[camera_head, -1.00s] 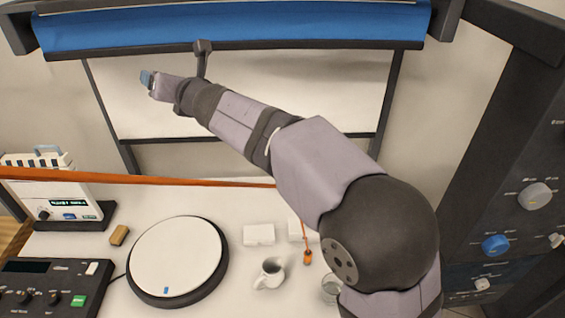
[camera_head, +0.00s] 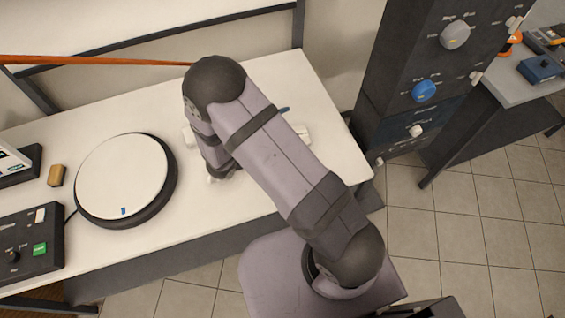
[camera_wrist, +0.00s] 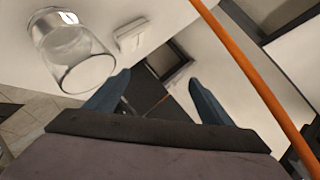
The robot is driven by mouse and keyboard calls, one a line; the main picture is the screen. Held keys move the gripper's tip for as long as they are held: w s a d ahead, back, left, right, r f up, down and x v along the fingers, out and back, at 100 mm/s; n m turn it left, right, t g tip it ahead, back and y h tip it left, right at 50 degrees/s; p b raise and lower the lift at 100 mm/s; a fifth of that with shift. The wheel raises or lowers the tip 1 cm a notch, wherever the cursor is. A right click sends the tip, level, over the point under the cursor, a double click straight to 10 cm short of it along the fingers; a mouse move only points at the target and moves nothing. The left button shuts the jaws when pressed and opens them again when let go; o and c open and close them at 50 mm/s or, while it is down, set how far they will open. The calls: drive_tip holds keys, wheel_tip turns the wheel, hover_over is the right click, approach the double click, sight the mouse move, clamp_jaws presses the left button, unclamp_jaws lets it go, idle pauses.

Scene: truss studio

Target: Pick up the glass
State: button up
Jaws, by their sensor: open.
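The glass (camera_wrist: 75,50) is a clear, empty-looking tumbler. It is in the upper left of the wrist view, to the left of my gripper's fingers and apart from them. Its round rim faces toward the lower right of that view. My gripper (camera_wrist: 158,97) shows there as two blue fingers spread wide, with nothing between them. In the head view my arm covers the glass, and I cannot make out the gripper clearly there.
A round white turntable (camera_head: 122,178) and a control box (camera_head: 30,243) are on the left of the white table (camera_head: 75,270). A small white box (camera_wrist: 132,35) lies near the glass. An orange bar (camera_wrist: 255,80) crosses the wrist view. A dark panel rack (camera_head: 425,70) stands right.

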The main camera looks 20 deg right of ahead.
drive_tip(key=s+a+f+n+t+y+p, duration=0.1)
drive_tip(key=s+f+n+t+y, duration=0.1)
drive_tip(key=n, duration=0.4)
drive_tip(key=s+a+f+n+t+y+p, duration=0.1)
drive_tip(key=s+f+n+t+y, duration=0.1)
drive_tip(key=s+n, duration=0.2)
drive_tip(key=s+a+f+n+t+y+p, duration=0.1)
drive_tip(key=s+a+f+n+t+y, duration=0.1)
drive_tip(key=n, duration=0.6)
drive_tip(key=shift+s+n, duration=0.3)
drive_tip(key=shift+s, duration=0.25)
drive_tip(key=shift+b+x, duration=0.35)
drive_tip(key=shift+x, duration=0.75)
drive_tip(key=shift+w, duration=0.1)
drive_tip(key=shift+r+b+x, duration=0.2)
drive_tip(key=shift+b+x, duration=0.45)
drive_tip(key=shift+x, duration=1.9)
drive_tip(key=c, duration=1.4)
